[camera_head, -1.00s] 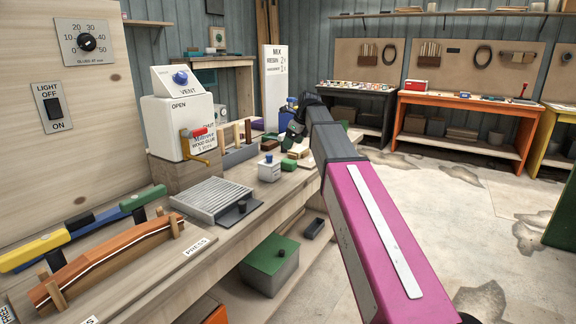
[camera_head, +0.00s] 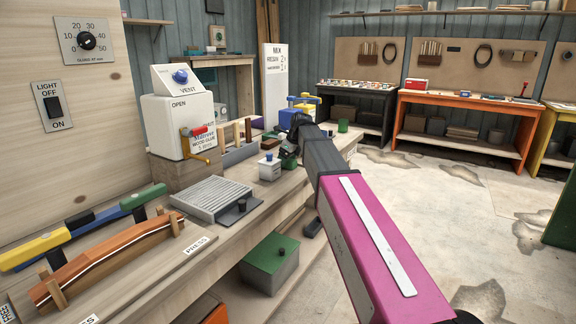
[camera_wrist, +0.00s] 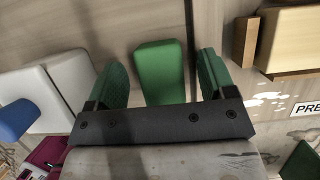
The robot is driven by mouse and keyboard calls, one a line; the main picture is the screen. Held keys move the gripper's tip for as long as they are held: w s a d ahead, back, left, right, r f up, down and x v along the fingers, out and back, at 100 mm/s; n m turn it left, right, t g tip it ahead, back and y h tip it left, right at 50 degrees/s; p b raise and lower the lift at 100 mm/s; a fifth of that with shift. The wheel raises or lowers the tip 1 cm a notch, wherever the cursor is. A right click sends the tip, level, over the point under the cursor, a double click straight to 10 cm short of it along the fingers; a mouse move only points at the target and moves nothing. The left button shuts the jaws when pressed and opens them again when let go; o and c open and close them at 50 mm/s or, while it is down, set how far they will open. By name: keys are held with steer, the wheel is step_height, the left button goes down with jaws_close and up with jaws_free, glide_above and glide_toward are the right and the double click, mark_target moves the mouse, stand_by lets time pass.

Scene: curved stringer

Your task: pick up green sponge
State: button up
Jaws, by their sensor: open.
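The green sponge (camera_wrist: 163,75) is a block standing out on the bench in the wrist view, between the two fingers of my gripper (camera_wrist: 162,60). My gripper is open, with one green-padded finger on each side of the sponge and a gap visible on both sides. The sponge's near end is hidden by the gripper's dark bar. In the head view my gripper (camera_head: 289,152) is low over the workbench, and I cannot make out the sponge there behind it.
A white box with a blue top (camera_head: 270,167) stands on the bench close left of my gripper; it also shows in the wrist view (camera_wrist: 65,80). A wooden block (camera_wrist: 285,35) lies to the right there. A grey ribbed plate (camera_head: 211,199) is nearer on the bench.

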steer(key=c, duration=1)
step_height(320, 180, up, 10)
